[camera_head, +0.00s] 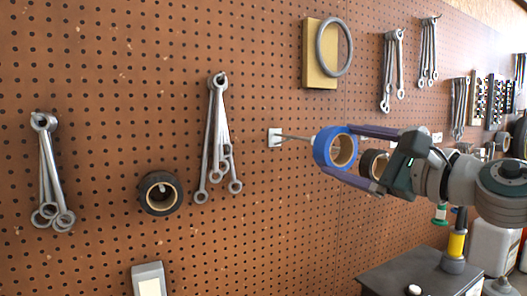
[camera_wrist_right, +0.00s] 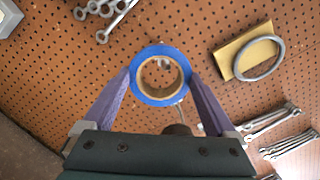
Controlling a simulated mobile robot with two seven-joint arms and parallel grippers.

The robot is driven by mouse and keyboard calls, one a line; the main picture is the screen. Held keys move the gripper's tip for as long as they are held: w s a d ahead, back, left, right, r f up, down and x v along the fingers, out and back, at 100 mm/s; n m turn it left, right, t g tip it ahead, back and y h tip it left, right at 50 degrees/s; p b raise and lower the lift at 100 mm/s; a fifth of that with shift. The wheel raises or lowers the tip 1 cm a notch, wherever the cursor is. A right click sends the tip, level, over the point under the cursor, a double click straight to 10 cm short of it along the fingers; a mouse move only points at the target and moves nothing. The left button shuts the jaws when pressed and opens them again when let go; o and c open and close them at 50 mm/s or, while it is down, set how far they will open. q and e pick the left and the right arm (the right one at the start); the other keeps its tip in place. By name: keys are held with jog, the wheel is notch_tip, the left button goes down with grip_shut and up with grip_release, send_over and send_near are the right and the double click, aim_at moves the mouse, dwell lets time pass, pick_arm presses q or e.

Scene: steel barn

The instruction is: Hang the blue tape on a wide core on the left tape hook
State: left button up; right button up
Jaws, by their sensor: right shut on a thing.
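The blue tape (camera_head: 321,148) is a blue ring on a wide tan core. My right gripper (camera_head: 345,152) is shut on it, with one purple finger on each side of the ring. In the right wrist view the blue tape (camera_wrist_right: 137,79) sits between the fingertips of the gripper (camera_wrist_right: 160,80), its opening facing the camera. A tape hook (camera_head: 275,138) with a pale plate and thin prong is on the pegboard, left of the tape. The prong reaches the tape's left edge in the head view; I cannot tell whether its tip is inside the core. My left gripper is not in view.
A dark tape roll (camera_head: 373,163) is partly hidden behind my right gripper. Another black roll (camera_head: 148,193) and wrench bunches (camera_head: 217,140) hang on the brown pegboard (camera_head: 270,230). A grey ring (camera_head: 321,50) hangs above. A dark cabinet top (camera_head: 395,275) is below.

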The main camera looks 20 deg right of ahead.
jog(key=shift+w+a+f+b, duration=0.15)
jog(key=shift+w+b, duration=0.2)
jog(key=shift+w, duration=1.05)
jog(key=shift+w+f+b, duration=0.4)
jog(key=shift+w+b, duration=0.1)
jog(key=shift+b, duration=0.1)
jog(key=o, duration=1)
jog(key=shift+o, duration=0.2)
jog(key=shift+s, duration=0.1)
jog(key=s+d+b, duration=0.1)
jog(key=s+b, duration=0.1)
jog(key=s, duration=0.7)
jog(key=shift+s+d+f, duration=0.3)
jog(key=shift+d+f, duration=0.05)
jog(key=shift+f, duration=0.05)
